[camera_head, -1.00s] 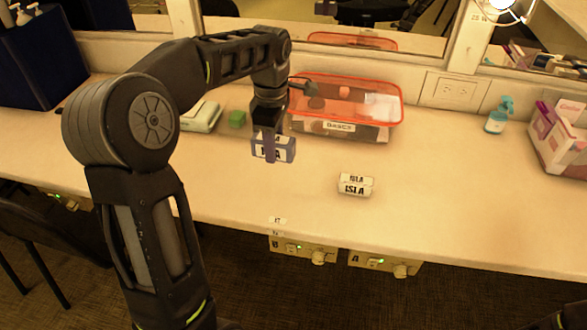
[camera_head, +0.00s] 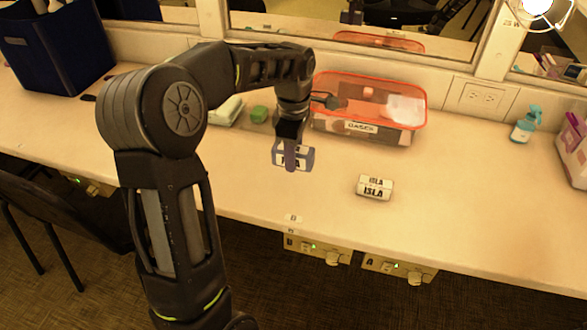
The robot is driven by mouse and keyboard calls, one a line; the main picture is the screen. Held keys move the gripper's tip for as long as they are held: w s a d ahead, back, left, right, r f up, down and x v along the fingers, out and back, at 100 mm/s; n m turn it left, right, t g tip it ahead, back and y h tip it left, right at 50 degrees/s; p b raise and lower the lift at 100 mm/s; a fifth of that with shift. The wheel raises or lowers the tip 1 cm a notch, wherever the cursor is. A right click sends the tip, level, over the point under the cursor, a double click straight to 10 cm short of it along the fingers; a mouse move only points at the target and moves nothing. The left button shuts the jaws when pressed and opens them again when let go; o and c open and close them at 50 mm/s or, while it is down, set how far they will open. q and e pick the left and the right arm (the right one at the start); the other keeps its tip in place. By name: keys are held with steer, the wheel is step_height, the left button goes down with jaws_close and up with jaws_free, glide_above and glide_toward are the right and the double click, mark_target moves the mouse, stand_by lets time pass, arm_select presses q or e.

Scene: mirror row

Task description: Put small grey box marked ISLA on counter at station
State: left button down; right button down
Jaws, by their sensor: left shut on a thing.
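My left gripper (camera_head: 290,152) is shut on a small grey-blue box with white label patches (camera_head: 305,158). The lettering on its front is partly covered by the finger; the part that shows fits ISLA. The box is roughly upright, over the counter (camera_head: 460,215), in front of the clear bin. I cannot tell whether its underside touches the counter. A small white piece marked ISLA twice (camera_head: 374,188) lies on the counter to the right of the held box. My right gripper is not in view.
A clear bin with an orange lid rim (camera_head: 366,128) stands behind the held box. A teal pump bottle (camera_head: 525,124) is at the right. Control boxes (camera_head: 318,249) hang under the front edge. The front middle counter is mostly clear.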

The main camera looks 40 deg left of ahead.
mark_target(294, 178)
arm_select(q)
steer(key=shift+f, duration=2.5)
steer(key=c, duration=0.9)
jaws_free()
steer(key=shift+f, duration=0.1)
step_height(294, 178, up, 12)
steer(key=shift+r, duration=0.15)
